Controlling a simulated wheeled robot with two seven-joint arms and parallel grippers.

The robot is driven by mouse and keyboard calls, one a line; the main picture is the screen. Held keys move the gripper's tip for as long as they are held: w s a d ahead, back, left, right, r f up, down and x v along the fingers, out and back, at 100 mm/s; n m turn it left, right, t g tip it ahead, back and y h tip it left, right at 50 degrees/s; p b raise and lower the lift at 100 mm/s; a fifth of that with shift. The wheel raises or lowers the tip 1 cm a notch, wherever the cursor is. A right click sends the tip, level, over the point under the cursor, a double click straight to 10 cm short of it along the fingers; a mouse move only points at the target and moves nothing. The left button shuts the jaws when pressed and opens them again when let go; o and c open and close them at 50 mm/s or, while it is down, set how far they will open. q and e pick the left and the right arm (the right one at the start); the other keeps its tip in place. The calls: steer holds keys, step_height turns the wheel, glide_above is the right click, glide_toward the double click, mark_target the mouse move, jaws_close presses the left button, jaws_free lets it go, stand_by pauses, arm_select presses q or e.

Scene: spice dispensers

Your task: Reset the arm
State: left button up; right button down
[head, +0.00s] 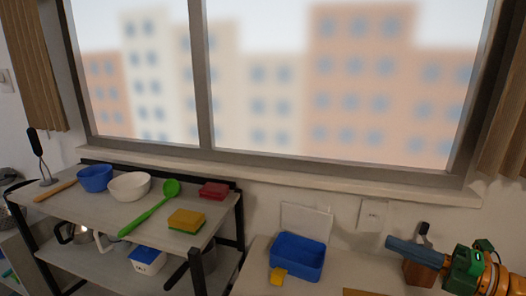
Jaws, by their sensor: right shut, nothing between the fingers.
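My right gripper (393,242) comes in from the lower right, with its grey-blue fingers pointing left. It is shut and empty, above the counter at the right. Behind my green and orange wrist parts, a brown wooden block (418,274) is partly covered by the fingers. My left gripper is not in the head view.
A blue open bin (297,258) and a yellow piece (278,276) stand on the counter (335,274), left of my gripper. The shelf (75,203) at the left holds a blue bowl (95,179), a white bowl (129,187), a green spoon (152,208) and sponges (187,220).

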steer(key=w+a+f+m+t+h, duration=0.35)
steer(key=f+m+t+h, duration=0.2)
steer(key=m, duration=0.35)
steer(key=s+f+m+g+h, duration=0.2)
steer(key=s+f+m+h, duration=0.3)
steer(key=f+m+h, duration=0.6)
steer(key=s+a+f+m+g+y, duration=0.1)
steer(key=s+a+f+m+g, duration=0.1)
steer(key=s+f+g, duration=0.35)
steer(key=s+a+f+m+g+y, duration=0.1)
steer(key=s+a+f+m+g, duration=0.15)
steer(key=s, duration=0.55)
steer(key=s+a+f+m+g, duration=0.2)
steer(key=s+f+g, duration=0.15)
steer(key=s, duration=0.35)
steer(key=s+f+g+b, duration=0.1)
steer(key=s+f+b, duration=0.15)
steer(key=f, duration=1.05)
steer(key=s+f+b, duration=0.2)
steer(key=f+b, duration=0.2)
steer(key=f, duration=0.9)
arm_select(q)
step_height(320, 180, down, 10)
steer(key=b, duration=0.3)
arm_select(e)
steer(key=s+d+f+g, duration=0.1)
steer(key=s+d+f, duration=0.1)
steer(key=s+f, duration=0.9)
steer(key=shift+s+f, duration=0.25)
